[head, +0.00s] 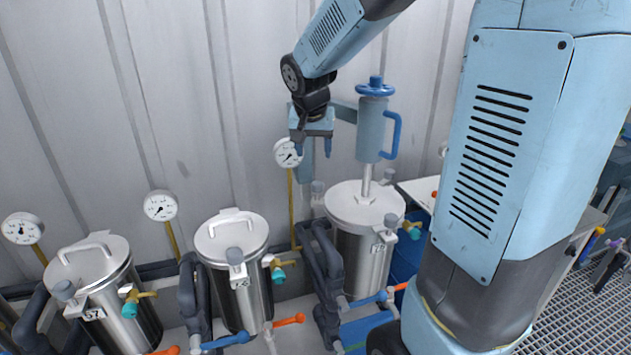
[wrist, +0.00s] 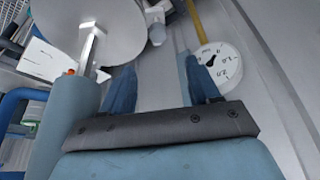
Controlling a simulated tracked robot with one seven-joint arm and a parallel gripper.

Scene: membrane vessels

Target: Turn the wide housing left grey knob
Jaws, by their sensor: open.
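The wide housing (head: 372,250) is the steel vessel with the broad round lid, right of the middle in the head view; its lid also fills the upper left of the wrist view (wrist: 65,25). Its left grey knob (head: 318,187) stands at the lid's left edge. A pale knob-like part (wrist: 157,34) beside the lid in the wrist view looks like the same knob. My gripper (head: 313,151) hangs above the left knob, fingers down, apart from it. In the wrist view its two blue fingers (wrist: 160,66) are spread with nothing between them.
A blue-grey cylinder with a blue handle (head: 371,130) stands on a post over the wide lid, close right of my gripper. A gauge (head: 288,153) on a yellow pipe is close behind my gripper. Two narrower vessels (head: 236,285) (head: 118,318) stand to the left.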

